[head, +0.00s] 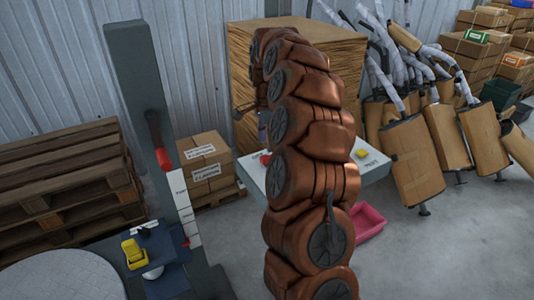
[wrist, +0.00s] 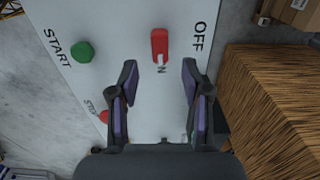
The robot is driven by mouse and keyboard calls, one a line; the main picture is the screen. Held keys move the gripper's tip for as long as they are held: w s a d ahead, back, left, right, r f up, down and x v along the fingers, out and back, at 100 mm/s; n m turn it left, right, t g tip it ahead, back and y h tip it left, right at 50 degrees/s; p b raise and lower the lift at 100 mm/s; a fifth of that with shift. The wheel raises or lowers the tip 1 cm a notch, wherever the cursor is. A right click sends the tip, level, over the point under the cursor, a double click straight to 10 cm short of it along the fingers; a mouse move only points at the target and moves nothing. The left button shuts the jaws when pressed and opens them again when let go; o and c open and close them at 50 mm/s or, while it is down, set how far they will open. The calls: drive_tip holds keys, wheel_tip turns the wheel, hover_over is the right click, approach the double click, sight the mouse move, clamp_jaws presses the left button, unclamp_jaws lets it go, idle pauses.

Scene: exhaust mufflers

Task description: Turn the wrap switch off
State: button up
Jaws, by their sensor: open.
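The wrap switch is a red lever (wrist: 160,45) on a white panel (wrist: 115,20), seen in the wrist view. In the head view the panel (head: 376,172) is partly hidden by my copper-coloured arm, which hides most of the gripper.
A green START button (wrist: 83,52) and a red STOP button (wrist: 104,116) lie left of the switch. A wooden crate (head: 345,50) stands behind the panel. A pink bin (head: 370,222) is on the floor. Wrapped mufflers (head: 408,155) lean at the right.

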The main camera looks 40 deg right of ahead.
sight(266, 156)
drive_tip(key=shift+f+p, duration=0.75)
drive_tip(key=shift+f, duration=2.1)
clamp_jaws()
